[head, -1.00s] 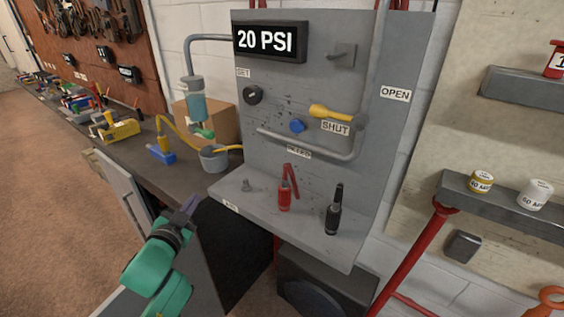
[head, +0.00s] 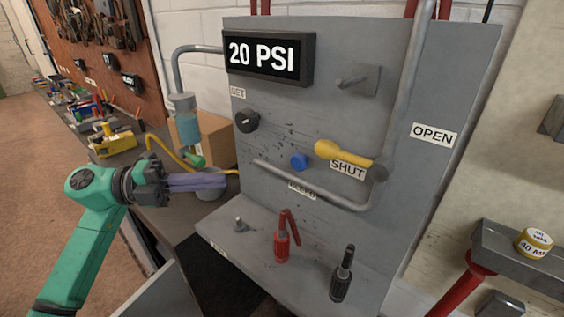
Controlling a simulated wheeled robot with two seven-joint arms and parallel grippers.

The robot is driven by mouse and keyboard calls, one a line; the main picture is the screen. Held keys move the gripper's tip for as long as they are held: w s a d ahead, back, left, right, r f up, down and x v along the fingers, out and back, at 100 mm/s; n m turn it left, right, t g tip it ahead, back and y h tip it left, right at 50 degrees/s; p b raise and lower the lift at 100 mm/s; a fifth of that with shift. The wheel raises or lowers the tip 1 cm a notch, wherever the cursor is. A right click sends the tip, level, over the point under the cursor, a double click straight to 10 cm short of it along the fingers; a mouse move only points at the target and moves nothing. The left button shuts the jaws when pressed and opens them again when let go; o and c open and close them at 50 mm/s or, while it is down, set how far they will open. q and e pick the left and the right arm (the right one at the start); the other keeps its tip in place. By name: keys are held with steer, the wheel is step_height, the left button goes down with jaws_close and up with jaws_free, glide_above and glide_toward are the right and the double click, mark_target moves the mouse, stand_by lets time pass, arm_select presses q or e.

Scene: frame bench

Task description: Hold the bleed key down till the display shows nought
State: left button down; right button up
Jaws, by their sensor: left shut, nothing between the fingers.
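The display (head: 268,57) at the top of the grey panel reads 20 PSI. The blue bleed key (head: 299,162) is a round button low on the panel, above a partly hidden label on the pipe. My left gripper (head: 225,181) is shut and empty, its purple fingers pointing right toward the panel. It is left of the blue key and a little lower in the picture, clearly apart from it. The yellow lever (head: 343,153) lies by the SHUT label (head: 347,169). My right gripper is not in view.
A grey pipe (head: 310,189) runs just below the blue key. A black knob (head: 246,121) is at the panel's left. A red tool (head: 283,243) and a black tool (head: 341,278) stand on the shelf below. A grey cup (head: 209,193) is behind my fingers.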

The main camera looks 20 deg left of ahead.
arm_select(q)
steer(key=p, duration=0.5)
glide_toward(301, 165)
steer(key=s+d, duration=0.2)
steer(key=d, duration=0.2)
steer(key=w, duration=0.2)
steer(key=w+d+p, duration=0.1)
steer(key=shift+w+d+r, duration=0.1)
steer(key=shift+w+d, duration=0.05)
steer(key=shift+w, duration=0.25)
steer(key=shift+w+d, duration=0.1)
steer(key=shift+w, duration=0.15)
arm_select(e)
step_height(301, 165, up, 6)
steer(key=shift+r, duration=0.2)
arm_select(q)
steer(key=shift+s, duration=0.1)
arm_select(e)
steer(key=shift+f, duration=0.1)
